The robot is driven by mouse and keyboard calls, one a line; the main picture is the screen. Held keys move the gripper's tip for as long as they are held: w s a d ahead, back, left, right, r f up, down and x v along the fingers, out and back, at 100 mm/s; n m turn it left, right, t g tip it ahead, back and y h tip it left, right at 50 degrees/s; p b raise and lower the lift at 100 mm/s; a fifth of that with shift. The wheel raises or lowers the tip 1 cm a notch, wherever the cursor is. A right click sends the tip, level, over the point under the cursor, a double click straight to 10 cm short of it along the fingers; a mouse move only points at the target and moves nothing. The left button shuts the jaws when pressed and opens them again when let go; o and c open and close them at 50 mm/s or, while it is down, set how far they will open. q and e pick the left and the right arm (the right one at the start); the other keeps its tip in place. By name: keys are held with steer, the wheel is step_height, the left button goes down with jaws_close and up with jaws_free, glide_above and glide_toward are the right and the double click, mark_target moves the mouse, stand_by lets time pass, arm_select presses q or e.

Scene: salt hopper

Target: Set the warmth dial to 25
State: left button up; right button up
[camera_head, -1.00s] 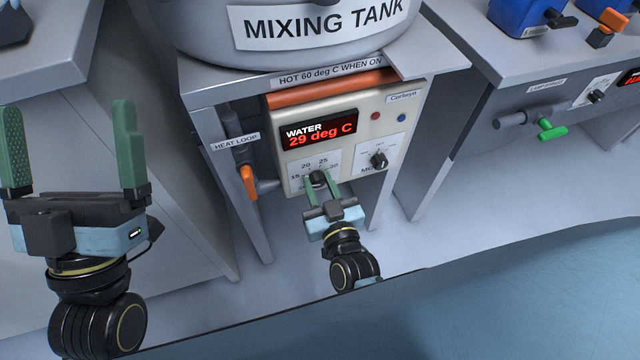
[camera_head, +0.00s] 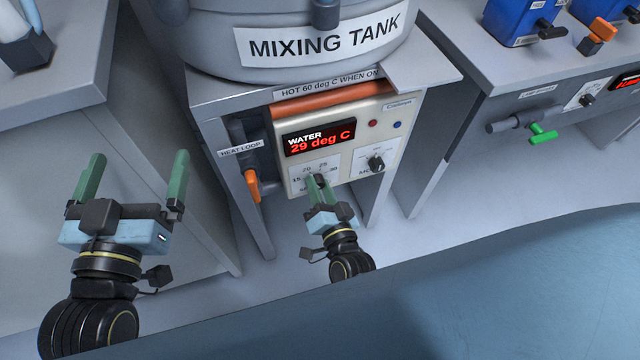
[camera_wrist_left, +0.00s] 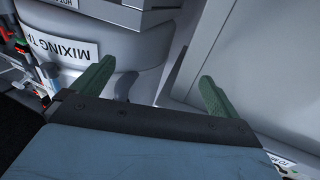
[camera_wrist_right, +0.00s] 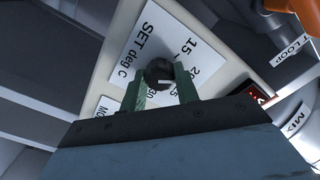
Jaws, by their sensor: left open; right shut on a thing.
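The warmth dial is a small dark round knob (camera_wrist_right: 159,70) on a white card marked "SET deg C" (camera_wrist_right: 145,42) with printed numbers. In the head view the dial (camera_head: 320,180) sits low on the cream control panel (camera_head: 350,177). My right gripper (camera_head: 317,184) has its green fingers shut on the dial, one on either side. A pale mark shows on the knob, but I cannot tell which number it points to. The red display (camera_head: 319,137) reads WATER 29 deg C. My left gripper (camera_head: 137,155) is open and empty, away to the left.
A second dark knob (camera_head: 376,163) is on the panel to the right of the dial. An orange-handled valve (camera_head: 252,185) is to the left. The mixing tank (camera_head: 230,55) stands above, with a "HOT 60 deg C WHEN ON" label (camera_head: 330,82) below it.

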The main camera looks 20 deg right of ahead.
arm_select(q)
steer(key=shift+d+r+t, duration=0.1)
steer(key=shift+r+t, duration=0.3)
steer(key=shift+r, duration=0.2)
arm_select(e)
steer(key=shift+m, duration=5.7)
steer(key=o, duration=1)
steer(key=shift+s, duration=0.15)
arm_select(q)
steer(key=s+a+f+g+y+p, duration=0.1)
steer(key=s+f+g, duration=0.1)
steer(key=f+g, duration=0.2)
steer(key=s+a+f+g+y+p, duration=0.1)
steer(key=s+a+f+g, duration=0.1)
steer(key=f+g, duration=0.2)
steer(key=shift+a+f+y+p, duration=0.2)
steer(key=shift+f+y+p, duration=0.1)
steer(key=shift+f, duration=1.35)
arm_select(e)
steer(key=shift+s+d, duration=0.15)
steer(key=shift+s, duration=3.15)
steer(key=shift+s+d, duration=0.1)
steer(key=shift+s, duration=3.2)
